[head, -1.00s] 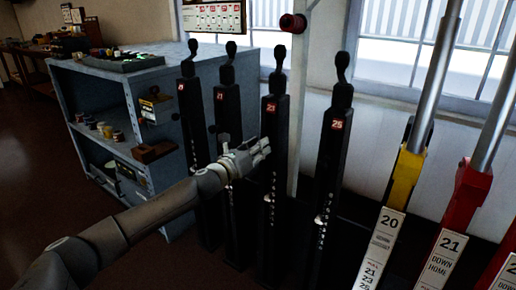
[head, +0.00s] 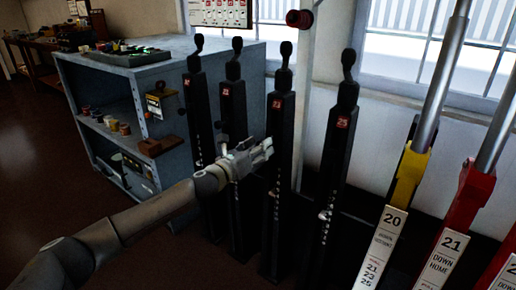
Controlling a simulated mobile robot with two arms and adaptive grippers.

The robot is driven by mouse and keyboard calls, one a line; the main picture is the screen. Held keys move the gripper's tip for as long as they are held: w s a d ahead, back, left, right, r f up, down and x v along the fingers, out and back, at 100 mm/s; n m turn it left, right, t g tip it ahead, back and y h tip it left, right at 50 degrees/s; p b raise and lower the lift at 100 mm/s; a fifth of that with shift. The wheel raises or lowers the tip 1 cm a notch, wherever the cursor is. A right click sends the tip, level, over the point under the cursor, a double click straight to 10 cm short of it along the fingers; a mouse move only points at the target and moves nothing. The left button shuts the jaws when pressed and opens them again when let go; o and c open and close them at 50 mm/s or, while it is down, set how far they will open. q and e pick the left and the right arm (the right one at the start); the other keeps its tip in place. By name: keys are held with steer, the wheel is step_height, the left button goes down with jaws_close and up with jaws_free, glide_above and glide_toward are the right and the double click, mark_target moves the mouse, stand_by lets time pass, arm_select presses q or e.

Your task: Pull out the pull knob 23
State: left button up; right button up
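The black post labelled 23 (head: 277,102) stands near the middle of the head view, with a rounded black handle (head: 286,49) on top. My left gripper (head: 268,148) is at the left side of this post, below its red label. Its fingers point right toward the post. I cannot tell whether they touch it or how far apart they are. No side knob of post 23 is clearly visible; the gripper covers that part of the post. My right gripper is not in view.
Similar black posts stand to the left, one with a small side knob (head: 223,138), and post 25 (head: 343,122) stands to the right. A grey shelf unit (head: 165,80) is behind on the left. Yellow lever 20 (head: 411,165) and red lever 21 (head: 473,187) are at right.

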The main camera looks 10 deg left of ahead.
arm_select(q)
steer(key=v, duration=1.2)
steer(key=shift+f, duration=0.1)
